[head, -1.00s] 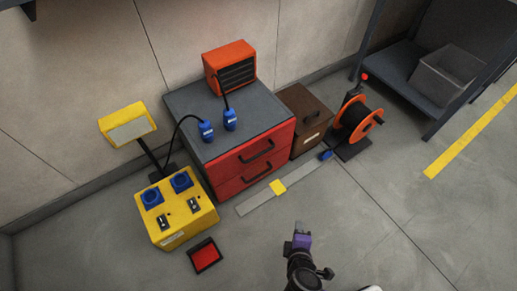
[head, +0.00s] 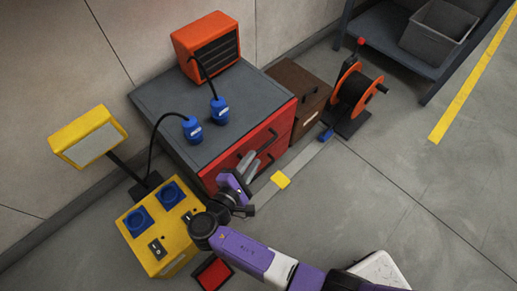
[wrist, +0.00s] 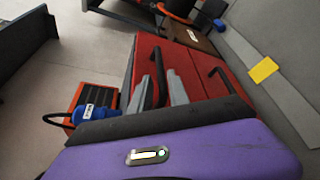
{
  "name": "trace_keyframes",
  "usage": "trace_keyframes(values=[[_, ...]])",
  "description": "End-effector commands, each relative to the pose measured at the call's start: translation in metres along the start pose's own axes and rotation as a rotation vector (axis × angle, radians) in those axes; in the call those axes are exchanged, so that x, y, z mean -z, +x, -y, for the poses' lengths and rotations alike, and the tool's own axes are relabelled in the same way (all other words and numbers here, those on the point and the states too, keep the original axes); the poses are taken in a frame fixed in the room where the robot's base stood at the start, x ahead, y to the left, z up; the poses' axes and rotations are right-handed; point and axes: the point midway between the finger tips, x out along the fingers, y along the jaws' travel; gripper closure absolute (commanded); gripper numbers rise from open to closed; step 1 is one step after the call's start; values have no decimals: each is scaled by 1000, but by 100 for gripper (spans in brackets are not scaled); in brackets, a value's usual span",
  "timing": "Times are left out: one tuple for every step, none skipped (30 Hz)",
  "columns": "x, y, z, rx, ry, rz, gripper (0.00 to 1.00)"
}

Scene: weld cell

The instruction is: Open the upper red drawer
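The red drawer cabinet has a grey top. Its upper red drawer (head: 283,124) looks closed, with a black bar handle (head: 268,139); the lower red drawer (wrist: 205,62) has its own black handle (wrist: 221,80) and also looks closed. My gripper (head: 249,162) is in front of the drawer fronts, its grey fingers partly covering them. In the wrist view, my gripper (wrist: 158,88) is open, with one finger on each side of the upper handle (wrist: 157,78). A gap shows between fingers and handle; I cannot tell how deep the handle sits between them.
Two blue plugs (head: 219,110) and an orange heater (head: 207,46) are on the cabinet top. A yellow socket box (head: 150,240) stands at the left. A brown cabinet (head: 300,85) and an orange cable reel (head: 352,95) stand right.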

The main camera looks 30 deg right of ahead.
Motion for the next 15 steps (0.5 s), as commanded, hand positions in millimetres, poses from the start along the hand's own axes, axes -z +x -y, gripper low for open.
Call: trace_keyframes(values=[[1, 10, 3, 2, 2, 2, 78], [1, 15, 3, 2, 3, 3, 78], [1, 21, 3, 2, 3, 2, 78], [1, 26, 3, 1, 3, 2, 78], [1, 30, 3, 1, 2, 2, 78], [1, 35, 3, 1, 2, 1, 78], [1, 39, 3, 2, 2, 2, 78], [1, 43, 2, 2, 2, 2, 78], [1, 47, 2, 1, 2, 0, 78], [1, 49, 2, 1, 2, 0, 78], [1, 51, 2, 1, 2, 0, 78], [1, 54, 2, 1, 2, 0, 78], [1, 55, 1, 1, 2, -1, 78], [0, 56, 1, 1, 2, -1, 78], [0, 57, 1, 1, 2, -2, 78]])
